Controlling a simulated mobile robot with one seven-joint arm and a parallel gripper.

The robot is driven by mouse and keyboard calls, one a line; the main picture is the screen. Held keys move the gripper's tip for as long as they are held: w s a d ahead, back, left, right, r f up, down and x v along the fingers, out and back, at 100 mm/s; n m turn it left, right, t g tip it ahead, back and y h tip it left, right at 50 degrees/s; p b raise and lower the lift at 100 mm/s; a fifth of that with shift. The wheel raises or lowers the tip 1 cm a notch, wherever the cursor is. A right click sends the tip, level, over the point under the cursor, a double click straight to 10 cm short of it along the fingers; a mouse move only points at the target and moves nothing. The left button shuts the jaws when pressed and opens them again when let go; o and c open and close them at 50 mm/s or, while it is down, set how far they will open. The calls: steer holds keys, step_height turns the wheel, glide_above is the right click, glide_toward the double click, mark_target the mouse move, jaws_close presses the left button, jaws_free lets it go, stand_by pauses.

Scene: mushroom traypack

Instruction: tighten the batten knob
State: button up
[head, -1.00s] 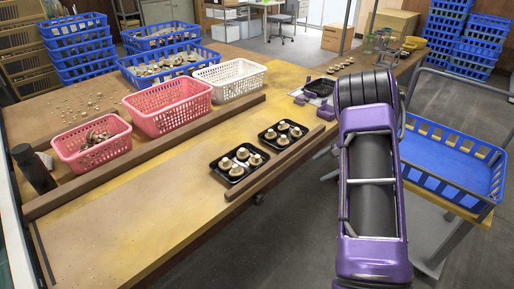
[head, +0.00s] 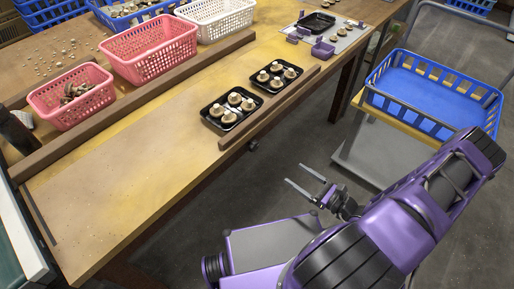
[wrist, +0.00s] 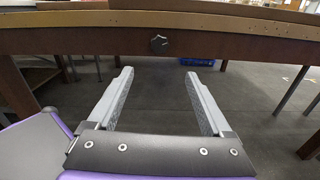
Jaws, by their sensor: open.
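The batten knob (wrist: 159,44) is a small dark round knob with a lighter pointer line, on the front face of the table's apron. In the head view the knob (head: 253,146) shows small and dark under the table edge, below the near batten (head: 268,107). My gripper (head: 296,175) is open and empty, out in front of the table edge, below the tabletop and apart from the knob. In the wrist view both fingers of my gripper (wrist: 160,80) point toward the table, spread apart, with the knob beyond and above the gap between them.
Two black trays of mushrooms (head: 203,112) (head: 251,81) sit against the near batten. A long batten (head: 130,112) and pink baskets (head: 152,50) lie farther back. A blue crate (head: 425,84) on a cart stands right. The floor between my gripper and the table is clear.

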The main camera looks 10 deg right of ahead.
mark_target(256, 148)
steer(key=x, duration=1.7)
steer(key=shift+f+b, duration=0.1)
steer(key=shift+b, duration=0.2)
jaws_close()
